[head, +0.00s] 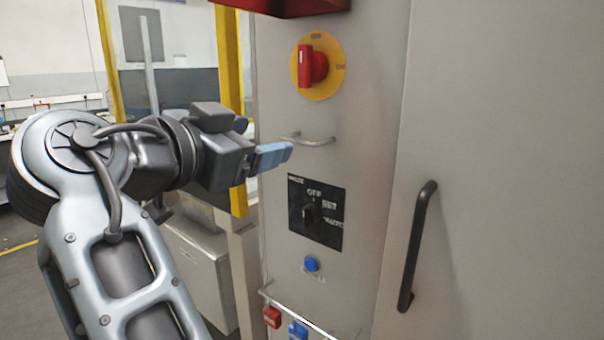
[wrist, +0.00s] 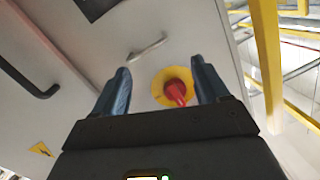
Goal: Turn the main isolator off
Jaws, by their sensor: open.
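The main isolator is a red rotary handle (head: 312,65) on a round yellow plate (head: 329,83), high on the grey cabinet front. Its grip stands upright in the head view. In the wrist view the red handle (wrist: 177,92) and yellow plate (wrist: 159,87) show between the two fingers, nearer the right one. My gripper (head: 272,156) is open and empty, with blue fingers, below and left of the isolator in the head view. It also shows in the wrist view (wrist: 160,80). The fingers appear apart from the handle.
A small metal handle (head: 308,140) sits below the isolator, near my fingers in the head view. Below it are a black selector panel (head: 316,213), a blue button (head: 312,263) and a rail with padlocks (head: 272,316). A black door handle (head: 415,245) is at right. A yellow post (head: 229,60) stands at left.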

